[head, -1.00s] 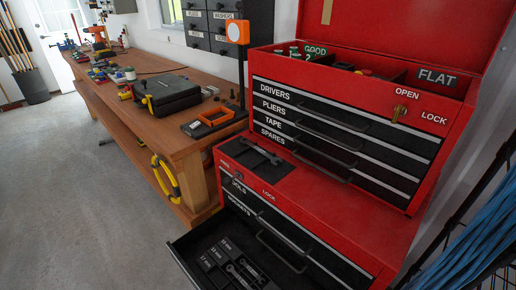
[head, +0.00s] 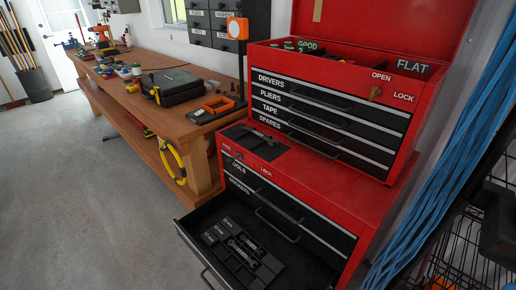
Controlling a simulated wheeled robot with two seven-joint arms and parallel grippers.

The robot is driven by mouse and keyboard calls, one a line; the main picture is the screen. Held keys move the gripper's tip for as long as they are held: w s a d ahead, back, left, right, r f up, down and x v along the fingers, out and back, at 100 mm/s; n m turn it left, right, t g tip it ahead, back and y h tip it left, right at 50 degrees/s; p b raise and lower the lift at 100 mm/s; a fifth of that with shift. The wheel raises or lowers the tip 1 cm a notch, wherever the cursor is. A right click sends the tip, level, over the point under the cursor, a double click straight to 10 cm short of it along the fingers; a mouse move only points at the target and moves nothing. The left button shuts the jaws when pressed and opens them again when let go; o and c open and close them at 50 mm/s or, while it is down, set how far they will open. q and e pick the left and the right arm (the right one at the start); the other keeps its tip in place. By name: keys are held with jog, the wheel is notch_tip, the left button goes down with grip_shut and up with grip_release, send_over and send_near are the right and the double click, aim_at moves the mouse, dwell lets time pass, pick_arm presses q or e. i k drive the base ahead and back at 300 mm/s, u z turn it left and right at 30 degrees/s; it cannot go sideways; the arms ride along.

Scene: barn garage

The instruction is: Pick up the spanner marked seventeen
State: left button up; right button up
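The open bottom drawer (head: 195,252) of the red tool chest holds a dark insert with labelled slots. Its size labels (head: 219,230) are too small to read surely now. Metal spanners (head: 241,253) lie in the insert, to the right of the labels; I cannot tell which one is marked seventeen. Another spanner (head: 264,138) lies on a black mat on the ledge of the chest. Neither of my grippers shows in the head view.
The red tool chest (head: 330,178) has its other drawers shut and its lid up. Blue cables (head: 440,150) and a wire rack are at right. The floor at left is clear.

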aim_at(258, 134)
jog(key=k, duration=0.6)
jog(key=u, duration=1.55)
jog(key=i, duration=2.45)
jog(key=z, duration=1.9)
